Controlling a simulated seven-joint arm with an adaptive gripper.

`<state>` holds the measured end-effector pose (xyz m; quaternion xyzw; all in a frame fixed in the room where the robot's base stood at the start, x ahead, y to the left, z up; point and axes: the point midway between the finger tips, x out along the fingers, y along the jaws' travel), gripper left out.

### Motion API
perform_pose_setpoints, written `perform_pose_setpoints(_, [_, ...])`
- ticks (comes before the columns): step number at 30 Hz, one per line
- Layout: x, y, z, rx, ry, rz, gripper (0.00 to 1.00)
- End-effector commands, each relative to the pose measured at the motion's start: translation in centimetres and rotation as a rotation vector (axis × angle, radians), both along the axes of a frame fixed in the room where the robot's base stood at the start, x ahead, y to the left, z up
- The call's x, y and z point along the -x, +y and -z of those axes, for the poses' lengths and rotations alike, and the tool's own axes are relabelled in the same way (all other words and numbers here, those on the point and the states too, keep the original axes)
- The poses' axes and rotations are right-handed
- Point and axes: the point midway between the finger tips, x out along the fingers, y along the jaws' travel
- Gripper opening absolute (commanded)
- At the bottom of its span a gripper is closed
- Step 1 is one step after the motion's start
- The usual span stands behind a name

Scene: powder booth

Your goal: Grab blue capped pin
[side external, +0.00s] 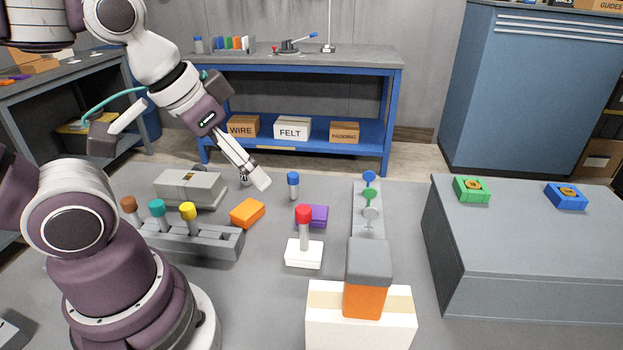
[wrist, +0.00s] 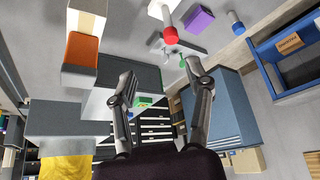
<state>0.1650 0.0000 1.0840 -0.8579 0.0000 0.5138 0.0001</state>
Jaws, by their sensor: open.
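The blue capped pin (side external: 293,187) stands upright on the grey table, behind the purple block (side external: 313,215). It has a blue cap on a grey shaft. In the wrist view the blue capped pin (wrist: 235,22) shows near the top right, beside the purple block. My gripper (side external: 256,182) is to the left of the pin in the side view, apart from it and tilted. In the wrist view my gripper (wrist: 160,76) has its two fingers spread with nothing held between them. The pin is not between the fingers.
A red capped pin (side external: 303,228) stands on a white block. An orange block (side external: 247,212) lies left of it. A grey rack (side external: 215,240) holds brown, teal and yellow capped pins. A strip (side external: 361,200) with blue and green round tops stands right of the blue capped pin.

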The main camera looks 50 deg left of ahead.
Motion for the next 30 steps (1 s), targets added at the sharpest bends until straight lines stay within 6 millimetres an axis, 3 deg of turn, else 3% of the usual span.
perform_pose_setpoints(4, [0.0,0.0,0.0,0.000,0.000,0.000,0.52])
perform_pose_setpoints(6, [0.0,0.0,0.0,0.000,0.000,0.000,0.58])
perform_pose_setpoints(17, [-0.8,0.2,-0.2,-0.032,0.016,0.068,0.58])
perform_pose_setpoints(23, [-6.8,3.2,0.2,-0.284,0.121,0.545,0.58])
perform_pose_setpoints(30, [-14.1,9.9,5.7,-0.685,0.375,1.311,0.58])
